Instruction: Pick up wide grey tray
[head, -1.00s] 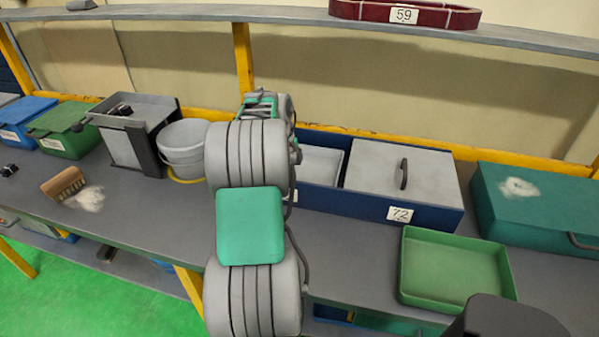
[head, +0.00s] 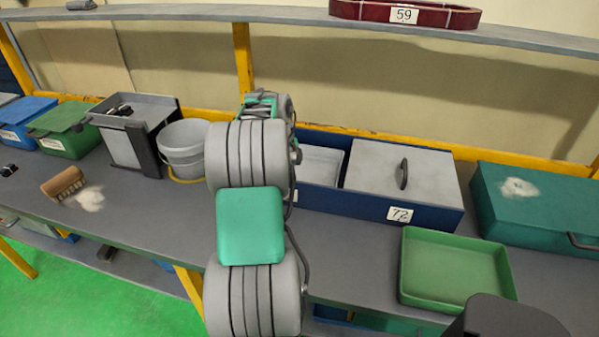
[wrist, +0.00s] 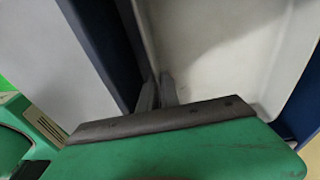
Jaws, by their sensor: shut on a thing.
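The wide grey tray (wrist: 215,55) lies in the open left part of the blue box labelled 72 (head: 425,214). In the head view, a strip of the tray (head: 322,162) shows to the right of my arm, and the rest is hidden. In the wrist view, my gripper (wrist: 160,92) is shut on the tray's rim next to the blue box wall (wrist: 105,40). The fingertips are small and dark there. My arm hides the gripper in the head view.
A grey lid with a black handle (head: 400,170) covers the box's right part. A grey bucket (head: 183,148) stands left of my arm. A green tray (head: 455,270) and a teal case (head: 540,210) are at right. A shelf (head: 200,12) runs above the bench.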

